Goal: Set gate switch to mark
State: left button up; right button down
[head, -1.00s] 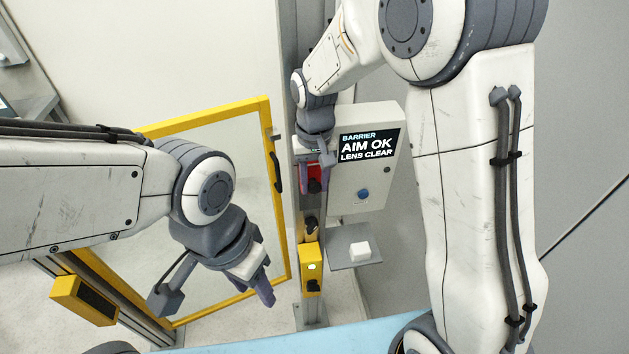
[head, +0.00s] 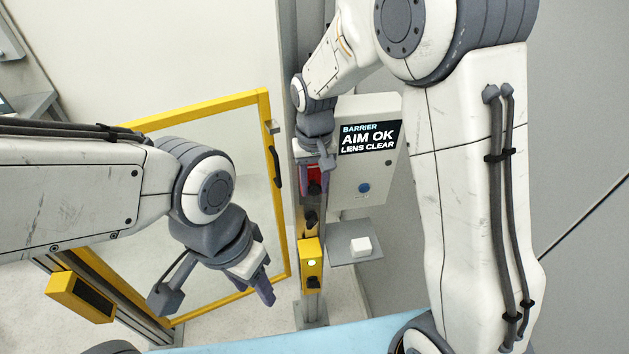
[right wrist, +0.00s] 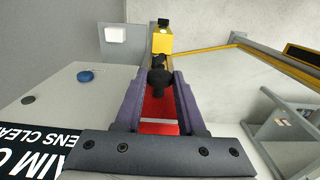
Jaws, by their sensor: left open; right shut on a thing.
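A red switch block (head: 314,180) with a black knob sits on the upright grey post beside the framed gate; I take it as the gate switch. My right gripper (right wrist: 158,88) is shut on it, one purple finger along each side. In the right wrist view the red block (right wrist: 160,108) shows between the fingers, with a pale line across it near the palm and the black knob (right wrist: 158,78) at its far end. I cannot tell which line is the mark. My left gripper (head: 257,284) is open and empty, apart from the post.
The yellow-framed gate (head: 268,180) stands left of the post. A yellow sensor box (head: 311,258) is lower on the post. The control box (head: 370,165) reads "BARRIER AIM OK LENS CLEAR" and has a blue button (head: 364,188). A small shelf (head: 345,255) holds a white block (head: 361,246).

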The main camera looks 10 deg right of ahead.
aim_at(315, 185)
jog(key=shift+r, duration=0.1)
jog(key=c, duration=0.5)
grip_release()
notch_tip(315, 185, up, 10)
jog(key=shift+r+b, duration=0.25)
jog(key=shift+b, duration=0.95)
jog(key=s+a+f+n+b, duration=0.1)
jog(key=s+f, duration=0.3)
jog(key=s, duration=0.4)
jog(key=s+a+f+n+b, duration=0.1)
jog(key=s+f+n+b, duration=0.2)
jog(key=s, duration=0.5)
jog(key=s+a+f+n+y+b, duration=0.1)
jog(key=s+f+n+b, duration=0.1)
jog(key=s+f, duration=0.4)
jog(key=shift+s+a+n+b, duration=0.15)
jog(key=shift+s+n+b, duration=0.15)
jog(key=shift+s+n, duration=0.6)
